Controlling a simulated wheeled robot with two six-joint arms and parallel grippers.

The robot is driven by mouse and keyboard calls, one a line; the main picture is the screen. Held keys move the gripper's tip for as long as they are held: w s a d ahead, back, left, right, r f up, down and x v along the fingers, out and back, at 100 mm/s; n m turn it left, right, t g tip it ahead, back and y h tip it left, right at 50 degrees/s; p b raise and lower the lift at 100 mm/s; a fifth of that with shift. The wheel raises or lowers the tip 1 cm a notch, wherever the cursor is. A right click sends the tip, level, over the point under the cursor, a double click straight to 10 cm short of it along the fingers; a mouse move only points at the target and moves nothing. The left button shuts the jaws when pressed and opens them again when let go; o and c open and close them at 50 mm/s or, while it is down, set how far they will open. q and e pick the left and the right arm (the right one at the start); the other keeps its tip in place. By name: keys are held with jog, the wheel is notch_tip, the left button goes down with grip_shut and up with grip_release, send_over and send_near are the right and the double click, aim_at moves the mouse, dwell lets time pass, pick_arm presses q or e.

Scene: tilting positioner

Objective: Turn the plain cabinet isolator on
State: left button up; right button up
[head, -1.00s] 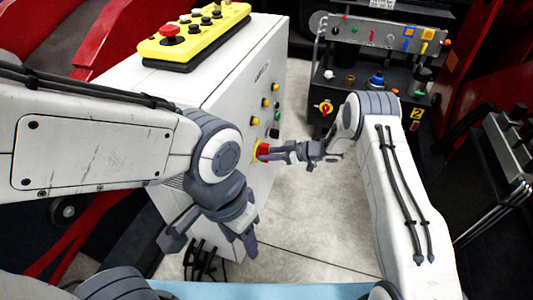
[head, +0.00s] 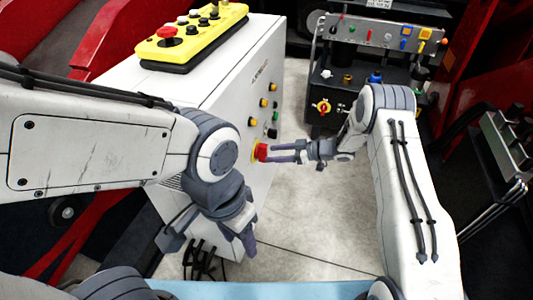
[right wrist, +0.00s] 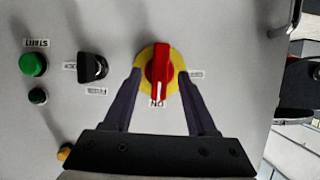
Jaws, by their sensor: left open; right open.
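The plain white cabinet (head: 225,150) carries a red isolator handle (head: 262,152) on a yellow plate. In the right wrist view the red handle (right wrist: 159,72) stands upright in the picture, its lower end at the upside-down ON label (right wrist: 157,103). The other label (right wrist: 196,73) lies to the right of the plate. My right gripper (head: 271,151) is open at the isolator, one finger on each side of the handle with gaps visible; fingertip depth is hard to judge. My left gripper (head: 208,241) is open and empty in front of the cabinet.
A green START button (right wrist: 33,64) and a black selector (right wrist: 92,67) sit beside the isolator. A yellow pendant (head: 195,38) lies on the cabinet. A dark cabinet marked 2 with its own red-yellow isolator (head: 323,107) stands behind. Pale floor (head: 310,220) is clear between.

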jog(key=v, duration=0.6)
jog(key=shift+d, duration=0.15)
jog(key=w+a+r+m+t+h, duration=0.1)
jog(key=w+a+r+t+h, duration=0.3)
jog(key=r, duration=0.4)
jog(key=s+a+r+m+h, duration=0.25)
jog(key=s+r+h, duration=0.25)
jog(key=r, duration=0.3)
jog(key=s+d+r+m+g+h, duration=0.15)
jog(key=s+g, duration=0.25)
jog(key=s, duration=1.4)
jog(key=s+d+r+m+g+h, duration=0.15)
jog(key=s+g, duration=0.25)
jog(key=s, duration=1.5)
notch_tip(320, 180, up, 18)
jog(key=p, duration=1.9)
jog(key=shift+w+a, duration=0.2)
jog(key=shift+w, duration=0.05)
